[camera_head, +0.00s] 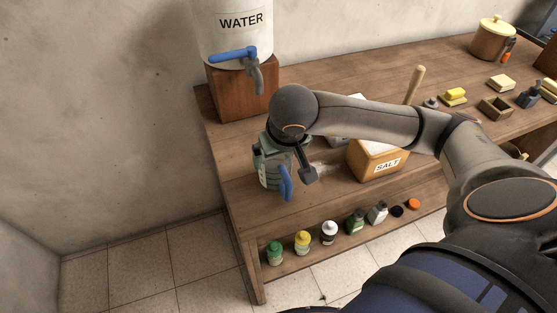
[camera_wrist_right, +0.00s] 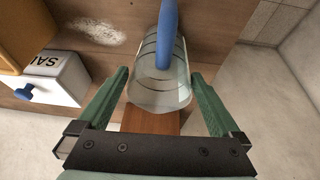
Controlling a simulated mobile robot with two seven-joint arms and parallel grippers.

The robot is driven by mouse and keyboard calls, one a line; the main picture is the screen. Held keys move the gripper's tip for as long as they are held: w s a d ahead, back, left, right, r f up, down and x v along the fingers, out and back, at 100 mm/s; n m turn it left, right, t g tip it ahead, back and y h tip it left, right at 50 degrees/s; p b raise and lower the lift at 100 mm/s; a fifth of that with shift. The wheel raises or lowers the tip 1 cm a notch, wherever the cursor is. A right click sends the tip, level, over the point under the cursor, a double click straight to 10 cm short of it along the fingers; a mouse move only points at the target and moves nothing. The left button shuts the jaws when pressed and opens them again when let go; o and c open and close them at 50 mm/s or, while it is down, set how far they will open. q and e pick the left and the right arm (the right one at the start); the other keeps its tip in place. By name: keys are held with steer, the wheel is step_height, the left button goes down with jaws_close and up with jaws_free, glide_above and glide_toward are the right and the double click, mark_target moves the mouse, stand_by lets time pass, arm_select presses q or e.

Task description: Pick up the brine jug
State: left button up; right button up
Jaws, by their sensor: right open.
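The brine jug (camera_head: 270,178) is a clear, ringed vessel with a blue handle, standing at the table's left front part. My right gripper (camera_head: 284,160) is over it, and my wrist hides part of its top. In the right wrist view the jug (camera_wrist_right: 160,92) lies between the two green fingers of my right gripper (camera_wrist_right: 159,75). The fingers are spread, with a gap visible on each side of the jug's lower part. Its blue handle points up in that view. My left gripper is not in view.
A water tank (camera_head: 232,40) with a blue tap stands on a wooden block (camera_head: 240,92) behind the jug. A salt box (camera_head: 372,165) stands to the right, with spilled white grains between. Several small bottles (camera_head: 329,232) line the lower shelf.

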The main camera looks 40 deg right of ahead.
steer(key=shift+x, duration=1.45)
steer(key=shift+c, duration=0.4)
steer(key=c, duration=1)
